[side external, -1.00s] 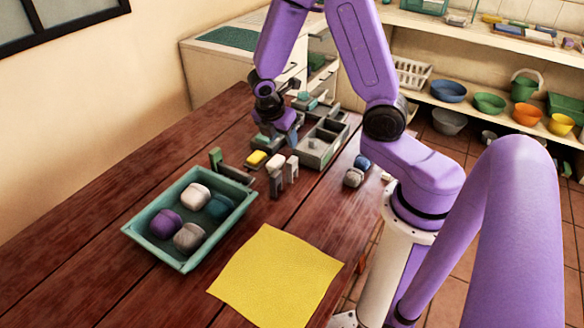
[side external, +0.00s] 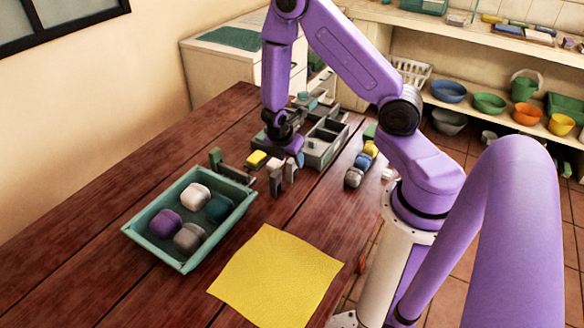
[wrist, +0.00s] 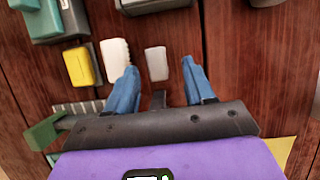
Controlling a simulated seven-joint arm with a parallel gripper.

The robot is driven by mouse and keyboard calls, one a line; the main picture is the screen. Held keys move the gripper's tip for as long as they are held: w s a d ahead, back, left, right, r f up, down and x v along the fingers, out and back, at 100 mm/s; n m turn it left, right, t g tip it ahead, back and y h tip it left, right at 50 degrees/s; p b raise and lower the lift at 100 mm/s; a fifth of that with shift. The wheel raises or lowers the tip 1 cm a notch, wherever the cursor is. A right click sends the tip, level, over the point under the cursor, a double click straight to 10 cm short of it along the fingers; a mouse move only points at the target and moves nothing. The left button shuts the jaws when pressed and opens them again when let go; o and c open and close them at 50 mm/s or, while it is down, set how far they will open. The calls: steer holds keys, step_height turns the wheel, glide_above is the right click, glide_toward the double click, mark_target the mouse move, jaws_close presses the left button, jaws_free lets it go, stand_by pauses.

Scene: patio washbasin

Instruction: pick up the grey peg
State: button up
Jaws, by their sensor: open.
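The grey peg (wrist: 156,63) is a small pale block in the wrist view. It lies between and just ahead of the tips of my gripper (wrist: 160,82), with wood showing on both sides. My gripper is open, its two blue fingers apart and empty. In the side view my gripper (side external: 286,160) points down over the pegs and partly hides the grey one. A white peg (wrist: 115,60) is close beside the left finger, and a yellow peg (wrist: 82,66) is left of it. The yellow peg also shows in the side view (side external: 257,159).
A slotted rail with a green end (wrist: 45,132) runs left of my gripper. A teal tray (side external: 137,232) holds several rounded blocks. Grey bins (side external: 318,150) stand behind. A yellow cloth (side external: 277,278) lies in front; several small blocks (side external: 354,176) lie to the right.

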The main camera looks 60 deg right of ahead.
mark_target(293, 167)
steer(key=shift+x, duration=3.2)
steer(key=shift+w+a, duration=0.1)
steer(key=shift+w, duration=0.05)
jaws_close()
